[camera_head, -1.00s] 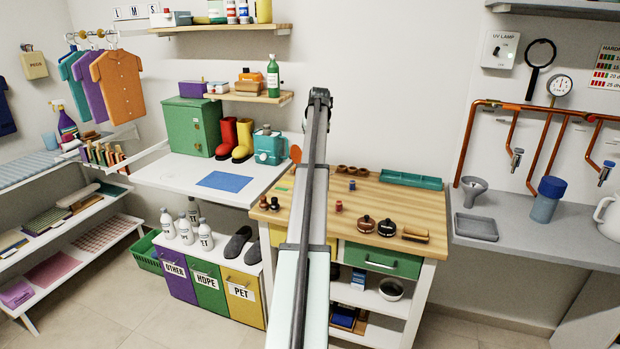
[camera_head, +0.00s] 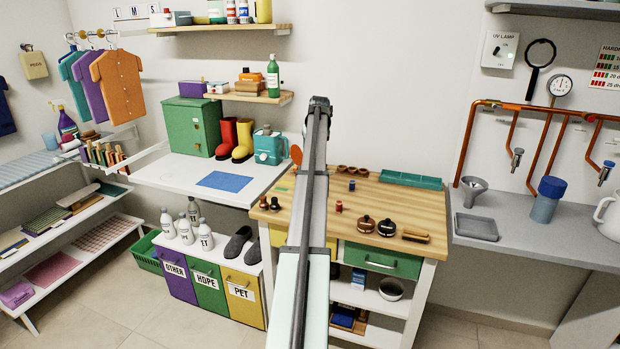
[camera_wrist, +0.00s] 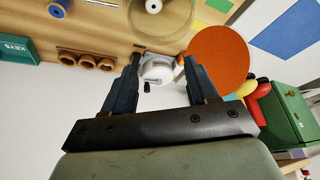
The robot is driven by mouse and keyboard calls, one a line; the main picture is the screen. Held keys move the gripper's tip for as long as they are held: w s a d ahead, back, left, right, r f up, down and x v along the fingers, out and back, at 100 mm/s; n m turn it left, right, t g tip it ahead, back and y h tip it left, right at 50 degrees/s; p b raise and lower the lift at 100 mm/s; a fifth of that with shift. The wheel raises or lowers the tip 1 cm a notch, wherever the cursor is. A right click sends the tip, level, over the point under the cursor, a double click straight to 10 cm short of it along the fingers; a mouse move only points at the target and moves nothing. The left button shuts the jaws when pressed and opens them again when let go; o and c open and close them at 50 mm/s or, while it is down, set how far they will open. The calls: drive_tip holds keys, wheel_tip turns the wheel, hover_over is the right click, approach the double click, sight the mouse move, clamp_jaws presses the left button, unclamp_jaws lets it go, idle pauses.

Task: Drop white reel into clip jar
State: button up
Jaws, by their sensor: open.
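In the wrist view a round, clear, yellowish vessel (camera_wrist: 168,42), which looks like the clip jar, stands on the wooden worktop at the top edge. A white round piece with a dark centre (camera_wrist: 153,6), which looks like the white reel, shows within its outline, partly cut off by the frame. It appears to be inside, but its depth is hard to tell. My gripper (camera_wrist: 162,60) is open, its two fingers apart, with the vessel beyond the fingertips. In the head view my arm hides the reel and the jar.
A white device with a black crank (camera_wrist: 157,71) shows between my fingers, at the bench edge. An orange disc (camera_wrist: 218,60) is close to the right finger. Wooden rings (camera_wrist: 88,62) and a teal KEYS tray (camera_wrist: 15,45) lie left.

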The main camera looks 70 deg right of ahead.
drive_tip(key=v, duration=1.4)
drive_tip(key=shift+d+f, duration=0.1)
drive_tip(key=shift+d, duration=0.05)
